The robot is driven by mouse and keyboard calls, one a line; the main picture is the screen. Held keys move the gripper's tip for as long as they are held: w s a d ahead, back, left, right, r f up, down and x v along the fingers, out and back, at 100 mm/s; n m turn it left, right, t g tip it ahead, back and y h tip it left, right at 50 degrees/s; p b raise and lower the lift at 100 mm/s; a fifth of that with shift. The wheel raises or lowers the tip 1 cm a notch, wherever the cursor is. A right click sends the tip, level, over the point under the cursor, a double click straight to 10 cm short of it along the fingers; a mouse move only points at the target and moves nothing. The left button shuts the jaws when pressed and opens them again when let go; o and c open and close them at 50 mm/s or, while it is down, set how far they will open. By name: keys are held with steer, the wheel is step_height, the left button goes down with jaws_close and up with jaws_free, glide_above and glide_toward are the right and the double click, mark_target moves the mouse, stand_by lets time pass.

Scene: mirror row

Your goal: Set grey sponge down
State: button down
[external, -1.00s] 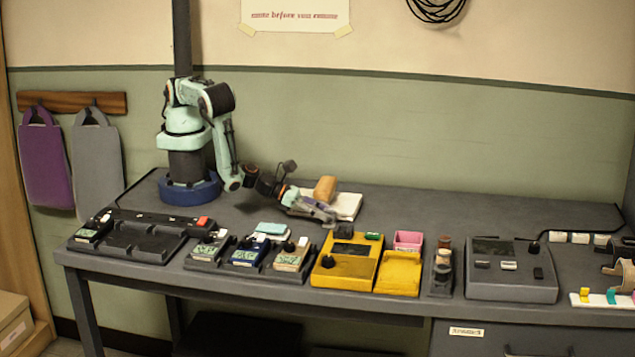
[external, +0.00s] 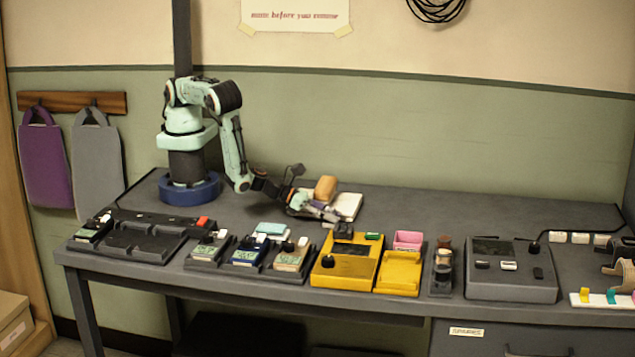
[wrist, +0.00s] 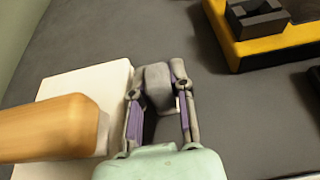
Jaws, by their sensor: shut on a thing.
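The grey sponge (wrist: 158,76) is a small grey block between my fingertips in the wrist view. My gripper (wrist: 157,92) is shut on it, with one finger on each side. In the external view my gripper (external: 326,212) is low over the dark bench, behind the yellow device and close to the white pad. The sponge is hard to make out there. I cannot tell whether its underside touches the bench.
A white pad (wrist: 100,80) with a tan rounded block (wrist: 50,127) lies close to the left of my gripper in the wrist view. The yellow device (external: 352,258) with a black block stands in front. Bare bench (external: 420,211) is clear to the right.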

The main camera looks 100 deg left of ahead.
step_height(320, 180, up, 9)
steer(key=shift+r, duration=0.15)
steer(key=shift+s+a, duration=0.1)
steer(key=shift+a, duration=0.05)
steer(key=w+a+r+n+g+y, duration=0.1)
steer(key=w+a+r+n+y, duration=0.15)
steer(key=a, duration=0.55)
steer(key=w+a+r+n+y, duration=0.1)
steer(key=a+n+y, duration=0.15)
steer(key=a, duration=0.55)
glide_above(407, 203)
step_height(407, 203, down, 10)
steer(key=shift+a+r, duration=0.1)
steer(key=shift+r, duration=0.05)
steer(key=shift+w+f, duration=0.1)
steer(key=shift+f, duration=1.4)
steer(key=shift+m, duration=0.3)
